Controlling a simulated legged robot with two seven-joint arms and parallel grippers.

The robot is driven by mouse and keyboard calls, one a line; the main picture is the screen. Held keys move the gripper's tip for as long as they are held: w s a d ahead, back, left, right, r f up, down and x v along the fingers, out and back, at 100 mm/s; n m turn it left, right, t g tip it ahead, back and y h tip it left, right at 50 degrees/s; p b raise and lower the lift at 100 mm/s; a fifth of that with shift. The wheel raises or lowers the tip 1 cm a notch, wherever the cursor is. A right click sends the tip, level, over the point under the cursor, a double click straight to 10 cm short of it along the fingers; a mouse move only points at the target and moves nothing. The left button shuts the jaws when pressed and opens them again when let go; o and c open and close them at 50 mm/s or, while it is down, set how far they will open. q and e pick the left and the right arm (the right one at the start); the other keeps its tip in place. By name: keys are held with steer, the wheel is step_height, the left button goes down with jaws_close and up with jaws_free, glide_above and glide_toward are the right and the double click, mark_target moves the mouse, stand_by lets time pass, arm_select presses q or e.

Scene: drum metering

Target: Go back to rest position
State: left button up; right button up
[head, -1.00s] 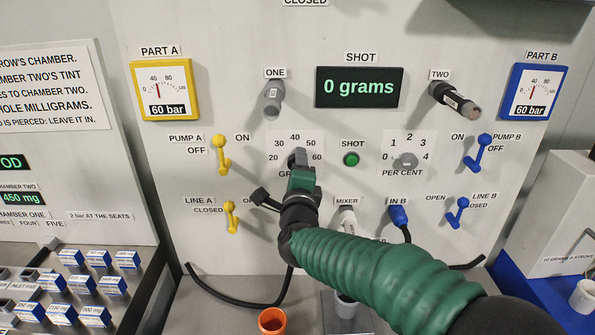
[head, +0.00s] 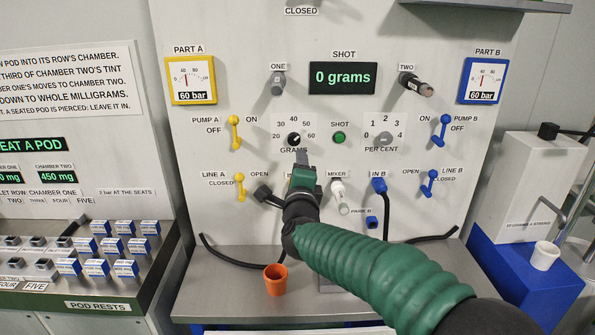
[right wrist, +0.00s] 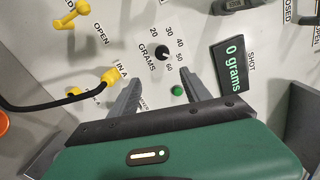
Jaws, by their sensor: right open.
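My right gripper (head: 303,160) reaches in from the right in the head view, just below the black GRAMS dial (head: 294,139). In the right wrist view, the two grey fingers of the gripper (right wrist: 160,76) are spread apart with nothing between them. The GRAMS dial (right wrist: 161,53) shows clear of the fingertips there. My right forearm covers part of the lower panel. My left gripper is not in view.
The panel carries yellow (head: 235,133) and blue (head: 441,130) levers, a green SHOT button (head: 339,138) and a display (head: 343,78) reading 0 grams. An orange cup (head: 275,280) stands on the ledge. Pods (head: 97,268) sit at left; a white cup (head: 545,255) stands at right.

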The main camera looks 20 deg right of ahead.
steer(key=s+a+f+n+g+y+p, duration=0.2)
steer(key=s+a+f+n+g+y, duration=0.15)
steer(key=s+f+n, duration=0.45)
steer(key=s+a+f+n+g+y+p, duration=0.2)
steer(key=s+f+n+g+p, duration=0.15)
steer(key=s+f+n, duration=0.5)
steer(key=s+d+f+n+g, duration=0.2)
steer(key=s+f, duration=0.4)
steer(key=s, duration=0.3)
steer(key=s+d+f+n+g+p, duration=0.1)
steer(key=s+f+n+g, duration=0.3)
steer(key=s, duration=0.6)
steer(key=shift+s+d+f+n+g+h, duration=0.25)
steer(key=shift+d+f+n+g+h, duration=0.15)
steer(key=shift+d+f+g, duration=0.4)
steer(key=shift+a, duration=0.2)
steer(key=shift+w+d, duration=0.1)
